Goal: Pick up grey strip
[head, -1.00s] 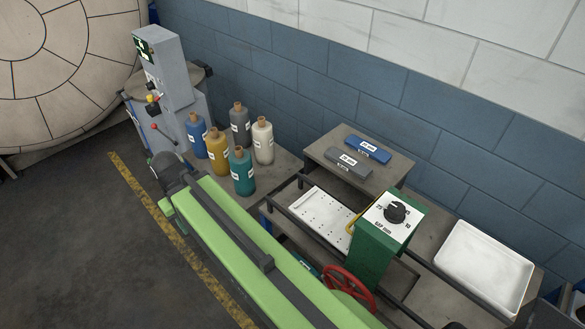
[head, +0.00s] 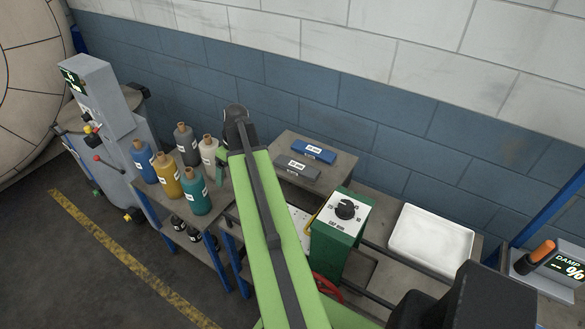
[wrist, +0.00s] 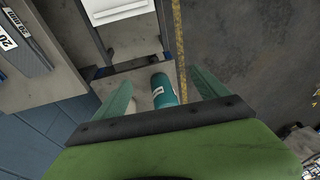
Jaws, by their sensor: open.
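The grey strip (head: 297,168) lies flat with a white label on the raised stand, in front of a blue strip (head: 314,152) in the head view. In the wrist view, a dark grey strip (wrist: 28,45) shows at the upper left, cut off by the picture edge. My gripper (wrist: 162,78) is open, with two green fingers apart and nothing held. It is off to one side of the strip, over the bottle area. In the head view my green arm reaches up just left of the stand and hides most of the gripper.
A teal bottle (head: 196,195) stands with several other bottles on a bench left of the arm; it shows between the fingers in the wrist view (wrist: 163,90). A green dial box (head: 338,240) and a white tray (head: 431,240) are to the right. A blue wall is behind.

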